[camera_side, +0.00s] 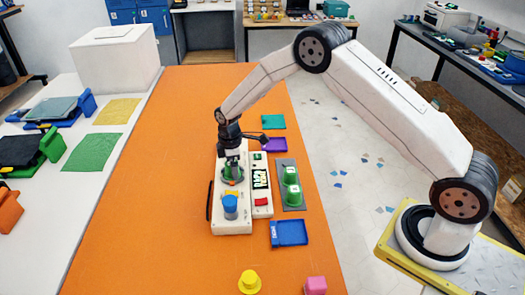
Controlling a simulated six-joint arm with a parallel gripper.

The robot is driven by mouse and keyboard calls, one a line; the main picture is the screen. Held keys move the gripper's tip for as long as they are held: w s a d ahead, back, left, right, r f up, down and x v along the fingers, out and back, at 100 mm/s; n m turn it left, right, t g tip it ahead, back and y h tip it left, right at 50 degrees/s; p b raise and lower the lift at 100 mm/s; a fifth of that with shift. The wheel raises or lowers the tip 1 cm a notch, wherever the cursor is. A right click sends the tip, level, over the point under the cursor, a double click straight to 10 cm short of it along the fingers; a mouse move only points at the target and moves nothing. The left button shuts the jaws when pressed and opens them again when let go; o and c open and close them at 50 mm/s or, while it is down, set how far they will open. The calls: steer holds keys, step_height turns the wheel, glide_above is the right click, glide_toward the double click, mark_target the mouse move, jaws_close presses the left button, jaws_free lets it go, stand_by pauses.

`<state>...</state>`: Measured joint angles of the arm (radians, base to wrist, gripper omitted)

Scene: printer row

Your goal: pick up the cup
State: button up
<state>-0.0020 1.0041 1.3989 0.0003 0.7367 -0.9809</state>
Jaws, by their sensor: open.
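My gripper (232,178) points down over the upper part of a white device (233,221) on the orange table. It is open. A green round part with an orange spot shows beneath it, and the gripper partly hides it. A blue cylinder, cup-like in shape (230,207), stands upright on the device just in front of the gripper, apart from it. Two green cup-like pieces (293,195) stand on a grey tray (280,168) to the right. I cannot tell for sure which of these is the cup.
A control panel with a red button (261,202) adjoins the device. A blue tray (291,232), a purple tray (275,145) and a teal piece (273,121) lie near the right edge. A yellow piece (249,282) and pink cube (315,286) are in front. The table's left side is clear.

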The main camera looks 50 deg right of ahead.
jaws_close()
steer(key=shift+r, duration=0.15)
steer(key=shift+r, duration=0.75)
steer(key=s+r, duration=1.1)
steer(key=s, duration=0.3)
steer(key=shift+r, duration=0.15)
stand_by(0.3)
